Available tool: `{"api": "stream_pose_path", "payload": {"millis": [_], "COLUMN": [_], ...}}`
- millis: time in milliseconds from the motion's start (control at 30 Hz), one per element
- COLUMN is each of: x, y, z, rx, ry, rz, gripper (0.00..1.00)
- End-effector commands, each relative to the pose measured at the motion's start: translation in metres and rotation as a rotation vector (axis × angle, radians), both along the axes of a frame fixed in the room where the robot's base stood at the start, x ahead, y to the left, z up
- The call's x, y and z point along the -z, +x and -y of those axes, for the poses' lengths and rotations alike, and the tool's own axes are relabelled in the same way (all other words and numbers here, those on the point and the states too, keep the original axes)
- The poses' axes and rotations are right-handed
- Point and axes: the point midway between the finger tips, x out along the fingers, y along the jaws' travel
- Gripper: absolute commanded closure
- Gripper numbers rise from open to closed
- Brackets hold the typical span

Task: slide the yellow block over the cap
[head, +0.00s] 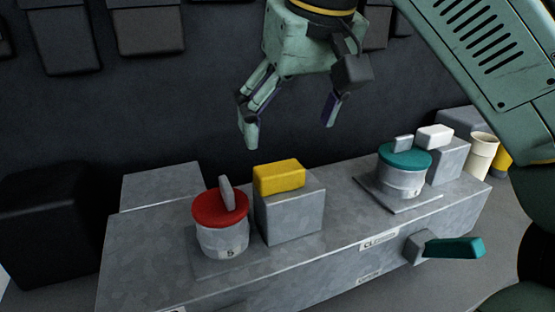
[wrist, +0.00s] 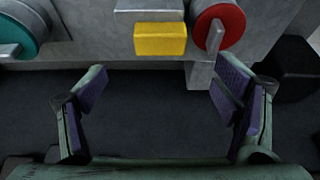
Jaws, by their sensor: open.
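The yellow block (head: 279,177) lies on top of a grey metal pedestal (head: 290,217) on the bench. It also shows in the wrist view (wrist: 160,39), ahead of my fingers. Just left of it in the head view is a red cap (head: 212,212) with an upright grey handle, on a round grey stub marked 5. In the wrist view the red cap (wrist: 229,28) is right of the block. The block is beside the cap, not over it. My gripper (head: 290,126) is open and empty, above and behind the block; both fingers show in the wrist view (wrist: 163,82).
A teal cap (head: 404,156) on a second stub and a white block (head: 434,136) on its pedestal stand at the right. A teal-handled lever (head: 455,248) juts from the bench front. A cream cup (head: 481,153) is at the far right. Bare bench (head: 140,250) lies left.

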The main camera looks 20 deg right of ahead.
Motion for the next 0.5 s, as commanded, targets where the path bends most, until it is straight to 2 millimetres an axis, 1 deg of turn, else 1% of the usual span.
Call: {"api": "stream_pose_path", "payload": {"millis": [33,200,500], "x": [0.009,0.037,0.078], "y": [0.002,0.012,0.030], "z": [0.000,-0.001,-0.002], "rx": [-0.002,-0.002,0.000], "ry": [0.001,0.002,0.003], "rz": [0.000,0.002,0.004], "gripper": [0.18,0.18,0.18]}}
